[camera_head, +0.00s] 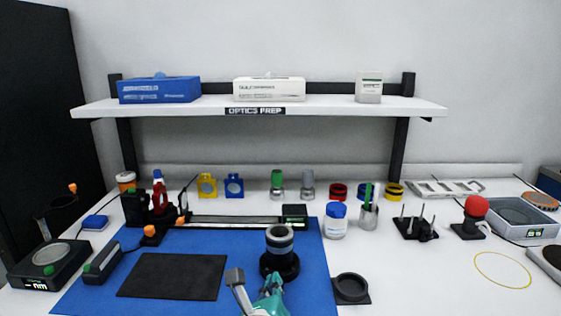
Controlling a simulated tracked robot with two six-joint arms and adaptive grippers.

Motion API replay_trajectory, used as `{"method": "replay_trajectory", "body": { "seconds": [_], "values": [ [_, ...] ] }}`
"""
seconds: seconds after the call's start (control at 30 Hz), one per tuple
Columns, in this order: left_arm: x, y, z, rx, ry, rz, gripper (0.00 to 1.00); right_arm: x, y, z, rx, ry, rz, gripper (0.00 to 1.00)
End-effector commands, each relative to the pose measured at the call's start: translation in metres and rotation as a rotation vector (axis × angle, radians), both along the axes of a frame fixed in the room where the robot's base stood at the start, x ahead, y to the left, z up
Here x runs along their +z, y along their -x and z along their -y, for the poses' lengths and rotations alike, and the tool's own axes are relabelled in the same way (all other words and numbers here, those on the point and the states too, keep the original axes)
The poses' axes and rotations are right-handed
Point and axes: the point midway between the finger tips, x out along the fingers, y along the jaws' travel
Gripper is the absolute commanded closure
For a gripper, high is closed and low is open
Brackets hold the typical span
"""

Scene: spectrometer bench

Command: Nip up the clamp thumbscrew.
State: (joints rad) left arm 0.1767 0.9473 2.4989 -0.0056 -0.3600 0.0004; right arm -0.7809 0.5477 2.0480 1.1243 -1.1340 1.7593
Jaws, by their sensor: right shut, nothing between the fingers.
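My right gripper (237,280) comes in at the bottom centre over the blue mat (215,245). Its fingers are shut with nothing between them. A black round holder with a silver-ringed cylinder (279,239) stands upright just beyond it and to its right. I see no contact between them, though the overlap leaves the exact gap unclear. Small orange knobs show on the bench devices at the left, one near the rail (150,231). I cannot tell for sure which part is the clamp thumbscrew. My left gripper is not in view.
A dark pad (174,276) lies on the mat, left of the gripper. A black ring dish (351,288) sits to the right. Behind stand a white jar (336,221), a metal cup (368,214) and a long rail (235,221). The bench's front right is mostly clear.

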Motion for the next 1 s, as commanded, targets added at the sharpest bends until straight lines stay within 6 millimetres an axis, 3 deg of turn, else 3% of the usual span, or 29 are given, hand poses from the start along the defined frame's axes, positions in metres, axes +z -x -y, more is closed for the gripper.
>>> {"method": "replay_trajectory", "body": {
  "seconds": [1.0],
  "values": [
    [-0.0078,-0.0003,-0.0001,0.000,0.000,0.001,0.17,-0.0040,-0.0035,0.0025,-0.001,0.001,-0.002,1.00]
  ]
}}
